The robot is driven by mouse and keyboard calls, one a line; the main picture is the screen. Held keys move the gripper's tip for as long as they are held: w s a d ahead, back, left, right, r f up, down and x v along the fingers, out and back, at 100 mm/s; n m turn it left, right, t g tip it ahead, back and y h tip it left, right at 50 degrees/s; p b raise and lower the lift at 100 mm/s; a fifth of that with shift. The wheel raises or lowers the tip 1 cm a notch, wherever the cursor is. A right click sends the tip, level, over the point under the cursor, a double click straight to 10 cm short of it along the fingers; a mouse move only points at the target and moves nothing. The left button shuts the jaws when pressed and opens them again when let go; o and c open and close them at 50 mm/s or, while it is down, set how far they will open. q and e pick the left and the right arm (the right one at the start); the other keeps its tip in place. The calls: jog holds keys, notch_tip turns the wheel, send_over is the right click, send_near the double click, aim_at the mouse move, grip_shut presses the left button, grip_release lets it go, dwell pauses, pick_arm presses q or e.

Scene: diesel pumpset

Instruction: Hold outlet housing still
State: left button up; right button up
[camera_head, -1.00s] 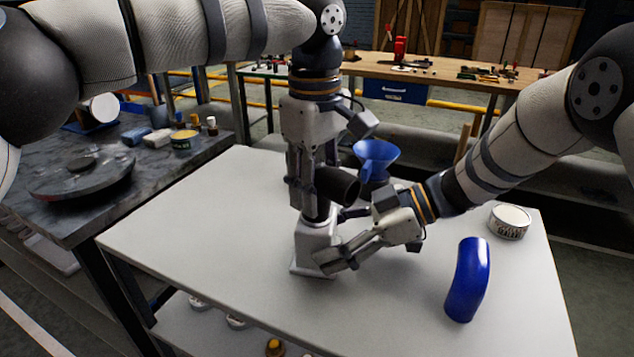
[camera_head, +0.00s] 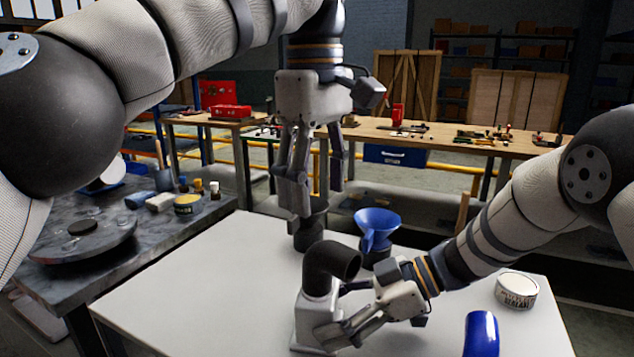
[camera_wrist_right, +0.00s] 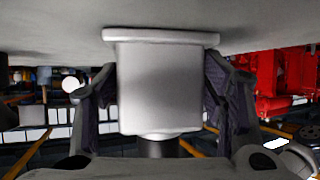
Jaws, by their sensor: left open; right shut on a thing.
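The outlet housing (camera_head: 313,316) is a light grey block with a flange foot, upright on the white table. A black elbow pipe (camera_head: 325,262) sits on top of it, its open end toward the right. My right gripper (camera_head: 338,316) is shut on the housing near its base. In the right wrist view the housing (camera_wrist_right: 160,88) sits between the two dark finger pads. My left gripper (camera_head: 317,188) points down, open and empty, above the elbow and apart from it.
A blue funnel (camera_head: 377,225) stands in a dark container behind the housing. A dark cylinder (camera_head: 309,233) stands behind the elbow. A sealant tin (camera_head: 516,290) and a blue curved hose (camera_head: 481,335) are at the right. The table's left part (camera_head: 200,300) is clear.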

jog(key=shift+f, duration=0.1)
jog(key=o, duration=1.8)
